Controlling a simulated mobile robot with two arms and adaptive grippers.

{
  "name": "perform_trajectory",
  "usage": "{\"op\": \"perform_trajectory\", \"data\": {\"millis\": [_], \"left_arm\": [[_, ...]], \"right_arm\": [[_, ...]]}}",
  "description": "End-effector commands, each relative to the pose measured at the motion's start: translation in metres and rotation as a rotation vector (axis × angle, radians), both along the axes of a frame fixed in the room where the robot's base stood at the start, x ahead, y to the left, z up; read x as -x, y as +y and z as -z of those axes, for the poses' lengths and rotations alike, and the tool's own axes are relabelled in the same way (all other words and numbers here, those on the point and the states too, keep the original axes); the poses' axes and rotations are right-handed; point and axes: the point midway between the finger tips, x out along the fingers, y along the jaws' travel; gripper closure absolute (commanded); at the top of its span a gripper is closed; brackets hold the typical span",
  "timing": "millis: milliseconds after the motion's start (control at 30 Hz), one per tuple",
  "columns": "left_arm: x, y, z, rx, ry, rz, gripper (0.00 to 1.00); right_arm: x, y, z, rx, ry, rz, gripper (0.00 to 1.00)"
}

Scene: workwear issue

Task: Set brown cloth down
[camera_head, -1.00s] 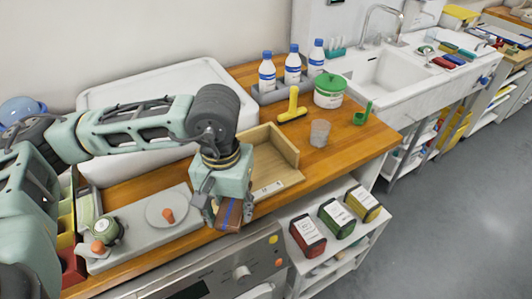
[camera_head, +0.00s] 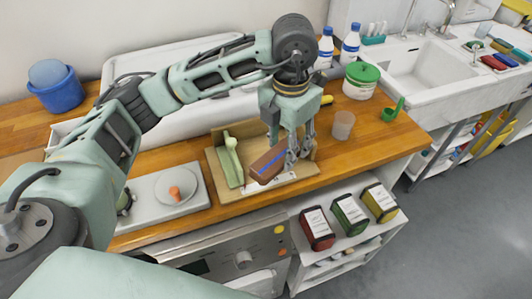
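The brown cloth (camera_head: 267,164) is a folded block with a blue band. My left gripper (camera_head: 292,157) is shut on its right end and holds it tilted over the front right part of a shallow wooden tray (camera_head: 216,167). The arm comes in from the left and reaches down from above. The gripper hides part of the tray's right side. I cannot tell whether the cloth's lower edge touches the tray. My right gripper is not in view.
A light green item (camera_head: 233,160) lies in the tray's left part. A clear cup (camera_head: 343,125), a green-lidded tub (camera_head: 360,80) and a green scoop (camera_head: 393,111) stand to the right. A grey panel with a white disc (camera_head: 174,188) is left. Bare counter lies right of the tray.

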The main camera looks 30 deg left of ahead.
Motion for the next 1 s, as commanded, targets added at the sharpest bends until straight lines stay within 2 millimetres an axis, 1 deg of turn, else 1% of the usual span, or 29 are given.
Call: {"op": "perform_trajectory", "data": {"millis": [33,200,300,400,500,567,667,867,900,1000], "left_arm": [[-0.003,-0.002,-0.001,0.002,0.002,-0.130,0.81],[-0.013,-0.004,-0.003,0.001,0.002,-0.584,0.81],[-0.018,-0.005,-0.005,0.000,0.001,-0.805,0.81],[-0.021,-0.006,-0.005,-0.001,0.001,-0.973,0.81],[-0.022,-0.006,-0.005,-0.001,0.000,-1.080,0.81],[-0.024,-0.005,-0.005,-0.001,0.001,-1.118,0.81],[-0.029,0.002,0.001,-0.002,0.003,-1.149,0.81],[-0.053,0.036,0.027,-0.004,0.008,-1.154,0.81],[-0.060,0.044,0.029,-0.006,0.005,-1.155,0.81],[-0.073,0.061,0.042,-0.005,0.004,-1.152,0.81]], "right_arm": [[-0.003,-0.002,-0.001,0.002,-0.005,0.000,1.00],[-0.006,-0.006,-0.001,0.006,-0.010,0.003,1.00],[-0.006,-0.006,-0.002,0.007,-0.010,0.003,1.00],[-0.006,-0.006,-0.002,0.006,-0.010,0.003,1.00],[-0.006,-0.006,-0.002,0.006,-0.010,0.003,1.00],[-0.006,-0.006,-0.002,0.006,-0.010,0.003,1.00],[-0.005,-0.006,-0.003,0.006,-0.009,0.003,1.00],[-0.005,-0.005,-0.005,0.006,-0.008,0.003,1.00],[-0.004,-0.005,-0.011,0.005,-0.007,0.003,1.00],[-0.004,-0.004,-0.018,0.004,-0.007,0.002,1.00]]}}
